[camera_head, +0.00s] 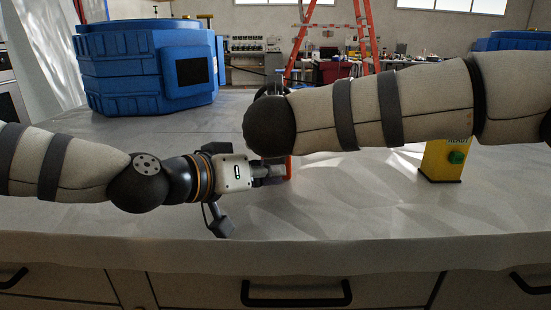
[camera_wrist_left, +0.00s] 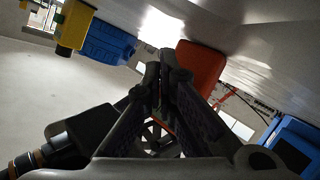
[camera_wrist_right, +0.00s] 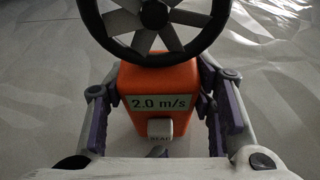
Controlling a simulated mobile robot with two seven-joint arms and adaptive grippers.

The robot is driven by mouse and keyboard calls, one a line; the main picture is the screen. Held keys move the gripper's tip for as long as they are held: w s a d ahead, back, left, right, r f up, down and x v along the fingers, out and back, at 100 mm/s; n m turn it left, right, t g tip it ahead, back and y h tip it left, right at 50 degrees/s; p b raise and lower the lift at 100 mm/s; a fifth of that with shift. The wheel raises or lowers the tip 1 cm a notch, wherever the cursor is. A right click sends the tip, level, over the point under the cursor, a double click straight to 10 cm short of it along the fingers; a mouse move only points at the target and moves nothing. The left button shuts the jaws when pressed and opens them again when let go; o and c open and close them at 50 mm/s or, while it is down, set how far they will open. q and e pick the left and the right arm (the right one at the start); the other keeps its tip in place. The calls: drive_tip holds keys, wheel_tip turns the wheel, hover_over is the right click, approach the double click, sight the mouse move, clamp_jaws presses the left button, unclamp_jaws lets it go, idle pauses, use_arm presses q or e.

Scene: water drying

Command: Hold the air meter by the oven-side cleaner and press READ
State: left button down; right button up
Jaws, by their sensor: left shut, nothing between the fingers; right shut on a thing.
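The orange air meter (camera_wrist_right: 132,82) is held between the fingers of my right gripper (camera_wrist_right: 157,98) in the right wrist view. Its screen reads 2.0 m/s, with a pale READ button (camera_wrist_right: 160,128) below and a dark fan wheel above. My left gripper (camera_head: 280,172) is shut and empty, its tips close beside the meter's orange edge (camera_head: 289,166) in the head view. I cannot tell whether they touch it. The meter's orange body also shows beyond the left fingertips in the left wrist view (camera_wrist_left: 203,62). The blue oven-side cleaner (camera_head: 125,72) stands at the back left, near the oven (camera_head: 12,105).
A yellow box (camera_head: 436,160) with a green button stands on the light bench (camera_head: 350,225), right of the grippers. Another blue unit (camera_head: 505,43) is at the far right. An orange ladder (camera_head: 364,30) stands behind. The front of the bench is clear.

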use_arm(q)
drive_tip(key=shift+s, duration=0.35)
drive_tip(key=shift+s, duration=0.1)
drive_tip(key=shift+s, duration=2.4)
use_arm(e)
drive_tip(key=o, duration=1.4)
